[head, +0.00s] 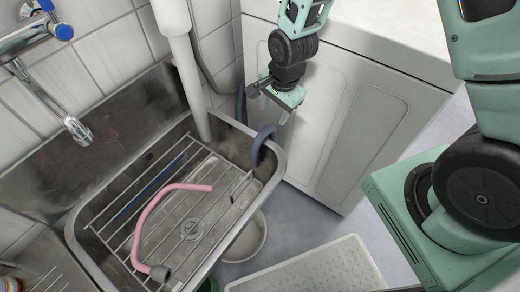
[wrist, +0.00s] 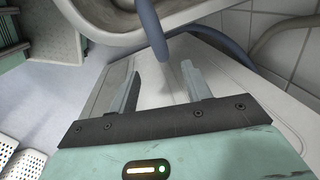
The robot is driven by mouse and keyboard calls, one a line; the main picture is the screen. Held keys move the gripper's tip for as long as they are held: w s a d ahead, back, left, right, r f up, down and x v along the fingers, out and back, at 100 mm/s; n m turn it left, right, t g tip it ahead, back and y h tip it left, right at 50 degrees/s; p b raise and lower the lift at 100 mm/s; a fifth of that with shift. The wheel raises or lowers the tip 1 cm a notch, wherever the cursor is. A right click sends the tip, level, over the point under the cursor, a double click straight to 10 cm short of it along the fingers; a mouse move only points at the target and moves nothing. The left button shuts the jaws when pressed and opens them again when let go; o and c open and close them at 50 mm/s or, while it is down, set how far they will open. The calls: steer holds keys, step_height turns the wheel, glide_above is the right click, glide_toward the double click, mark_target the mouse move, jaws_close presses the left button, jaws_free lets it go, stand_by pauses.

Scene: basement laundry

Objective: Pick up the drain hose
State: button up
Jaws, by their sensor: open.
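The blue-grey drain hose (head: 262,146) is hooked over the right rim of the metal sink (head: 277,165), and a stretch of it shows behind, beside the white cabinet. My gripper (head: 277,113) is above the hook, in front of the cabinet, pointing down. In the wrist view my gripper (wrist: 163,84) is open and empty, with a finger on each side. The drain hose (wrist: 152,30) bends just beyond the fingertips, roughly in line with the gap between them. I see no contact between fingers and hose.
A pink hose (head: 166,194) with a dark end lies on the wire rack (head: 205,218) over the sink. A white pipe (head: 187,75) rises behind the sink. The white cabinet (head: 345,125) is close behind my gripper. A white bucket (head: 250,243) stands below the sink.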

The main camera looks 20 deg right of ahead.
mark_target(268, 132)
steer(key=f, duration=0.4)
steer(key=w+f+b, duration=0.1)
steer(key=f, duration=0.2)
steer(key=w+f, duration=0.1)
steer(key=f, duration=0.3)
steer(key=shift+a+f+b, duration=0.35)
steer(key=shift+a+b, duration=0.05)
jaws_close()
